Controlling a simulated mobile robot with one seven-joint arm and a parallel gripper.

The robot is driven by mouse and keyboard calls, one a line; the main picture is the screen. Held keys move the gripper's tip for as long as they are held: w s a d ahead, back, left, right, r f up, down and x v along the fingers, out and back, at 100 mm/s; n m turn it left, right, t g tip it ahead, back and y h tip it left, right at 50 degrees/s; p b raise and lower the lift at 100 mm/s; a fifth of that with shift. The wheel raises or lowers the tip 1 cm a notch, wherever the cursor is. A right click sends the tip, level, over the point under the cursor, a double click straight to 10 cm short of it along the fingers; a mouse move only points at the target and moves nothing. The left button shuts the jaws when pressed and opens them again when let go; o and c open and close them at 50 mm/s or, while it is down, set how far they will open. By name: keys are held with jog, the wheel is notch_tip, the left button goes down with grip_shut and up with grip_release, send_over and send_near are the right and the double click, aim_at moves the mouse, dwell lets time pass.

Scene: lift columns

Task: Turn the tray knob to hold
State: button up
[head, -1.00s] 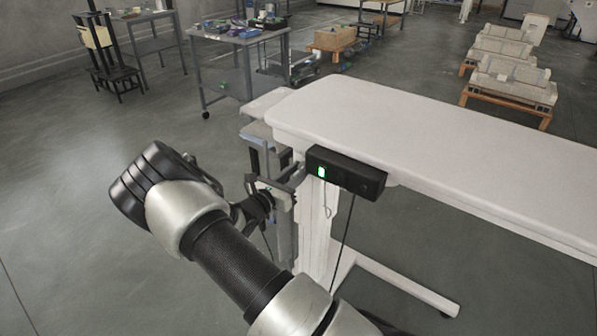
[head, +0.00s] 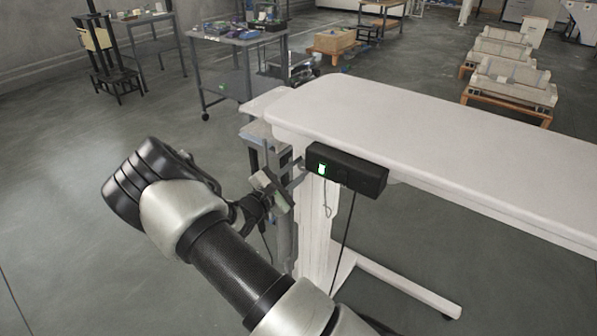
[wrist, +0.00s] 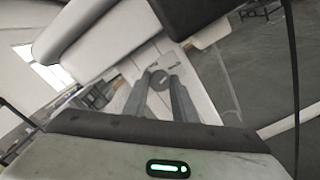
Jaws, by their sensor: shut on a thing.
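The knob (wrist: 160,80) is a small dark round piece with a pale mark on it, on a light plate under the table in the wrist view. My gripper (wrist: 161,85) has one finger on each side of it and is shut on it. In the head view my gripper (head: 272,190) is tilted beside the table's white column; the knob is hidden there. I cannot read the knob's setting.
A long white table (head: 430,135) stretches right. A black control box (head: 346,170) with a green light hangs on its front edge, close to my gripper, with a cord below it. A grey workbench (head: 240,40) stands behind. The floor at left is clear.

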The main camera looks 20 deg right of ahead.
jog(key=shift+m, duration=0.6)
jog(key=o, duration=1)
jog(key=shift+o, duration=0.2)
jog(key=p+v, duration=0.2)
jog(key=v, duration=1.5)
jog(key=shift+a, duration=0.25)
jog(key=shift+s, duration=0.1)
